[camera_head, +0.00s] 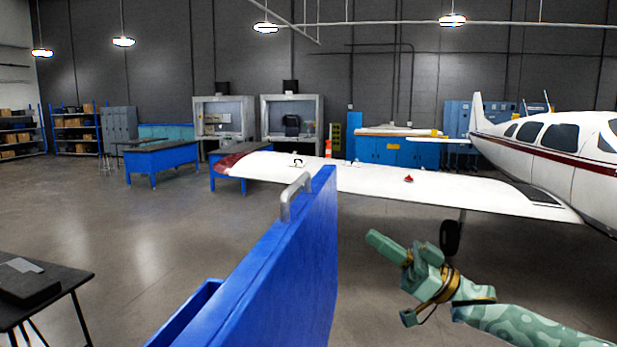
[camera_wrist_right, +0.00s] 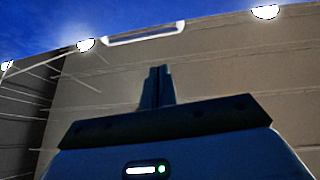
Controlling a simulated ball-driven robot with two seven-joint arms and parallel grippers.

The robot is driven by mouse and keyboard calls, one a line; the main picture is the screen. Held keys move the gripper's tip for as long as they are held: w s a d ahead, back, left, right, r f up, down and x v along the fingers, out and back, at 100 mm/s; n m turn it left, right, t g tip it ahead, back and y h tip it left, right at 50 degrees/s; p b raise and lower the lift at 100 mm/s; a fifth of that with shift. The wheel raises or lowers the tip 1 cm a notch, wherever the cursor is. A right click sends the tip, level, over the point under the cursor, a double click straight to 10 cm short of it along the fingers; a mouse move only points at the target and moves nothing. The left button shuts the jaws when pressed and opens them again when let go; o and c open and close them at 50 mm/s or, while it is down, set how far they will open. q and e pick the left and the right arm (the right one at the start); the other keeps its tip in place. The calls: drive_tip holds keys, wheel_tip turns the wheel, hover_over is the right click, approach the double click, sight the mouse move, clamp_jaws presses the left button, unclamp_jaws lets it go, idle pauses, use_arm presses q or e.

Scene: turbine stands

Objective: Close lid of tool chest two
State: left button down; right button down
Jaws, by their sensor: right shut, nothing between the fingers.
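The tool chest is blue, and its lid (camera_head: 290,265) stands raised, close to upright, in the middle of the head view. A grey handle (camera_head: 295,195) sits on the lid's top edge. Part of the open chest body (camera_head: 187,317) shows at the lower left of the lid; its inside is mostly hidden. No number shows on the chest. My right gripper (camera_head: 372,238) is green, shut and empty. It is apart from the lid, to its right, with fingers pointing left. Its closed fingers also show in the wrist view (camera_wrist_right: 156,88). My left gripper is not in view.
A white aircraft (camera_head: 560,150) stands at the right, its wing (camera_head: 400,182) reaching across behind the lid. A dark table (camera_head: 65,280) is at the lower left. Blue workbenches (camera_head: 160,160) stand farther back. Open floor lies left of the lid.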

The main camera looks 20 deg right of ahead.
drive_tip(key=w+a+r+g+y+p, duration=0.1)
drive_tip(key=w+a+r+p, duration=0.2)
drive_tip(key=a, duration=0.2)
drive_tip(key=w+a+r+n+p, duration=0.1)
drive_tip(key=w+a+r+p, duration=0.2)
drive_tip(key=a, duration=0.3)
drive_tip(key=shift+r+g+y+p, duration=0.4)
drive_tip(key=shift+r, duration=0.35)
